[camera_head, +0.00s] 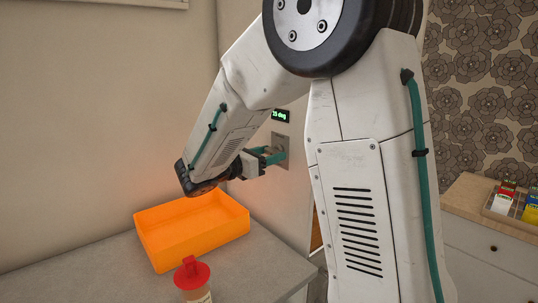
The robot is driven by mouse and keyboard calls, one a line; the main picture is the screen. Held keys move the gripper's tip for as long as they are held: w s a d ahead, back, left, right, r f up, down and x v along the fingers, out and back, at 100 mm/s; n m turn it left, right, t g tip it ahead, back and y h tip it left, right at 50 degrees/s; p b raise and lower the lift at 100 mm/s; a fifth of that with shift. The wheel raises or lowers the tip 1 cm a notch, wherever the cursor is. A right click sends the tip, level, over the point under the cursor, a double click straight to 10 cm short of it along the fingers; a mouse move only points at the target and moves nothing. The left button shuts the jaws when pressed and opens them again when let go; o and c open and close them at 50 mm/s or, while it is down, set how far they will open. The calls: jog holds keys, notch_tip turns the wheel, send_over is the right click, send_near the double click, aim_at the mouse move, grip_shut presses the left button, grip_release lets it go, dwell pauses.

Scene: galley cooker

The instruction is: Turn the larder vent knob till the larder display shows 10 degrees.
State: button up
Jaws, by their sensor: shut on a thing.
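The larder display (281,116) is a small black panel with green digits on the wall. It seems to read 15 deg, but the first digit is too small to be sure. Below it is a grey square wall plate (279,138) with the vent knob (280,150), partly hidden by my gripper. My gripper (275,155) reaches it from the left, with its teal fingers shut on the knob. The knob's exact angle cannot be made out.
An orange tray (192,238) stands on the grey counter (85,268) below my arm. A red-lidded jar (194,280) stands in front of it. At the right, a wooden-topped cabinet (470,197) holds a rack of small packets (507,203).

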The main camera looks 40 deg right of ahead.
jog(key=shift+m, duration=0.3)
jog(key=m, duration=0.8)
jog(key=shift+m, duration=4.6)
jog(key=o, duration=1)
jog(key=shift+a, duration=0.1)
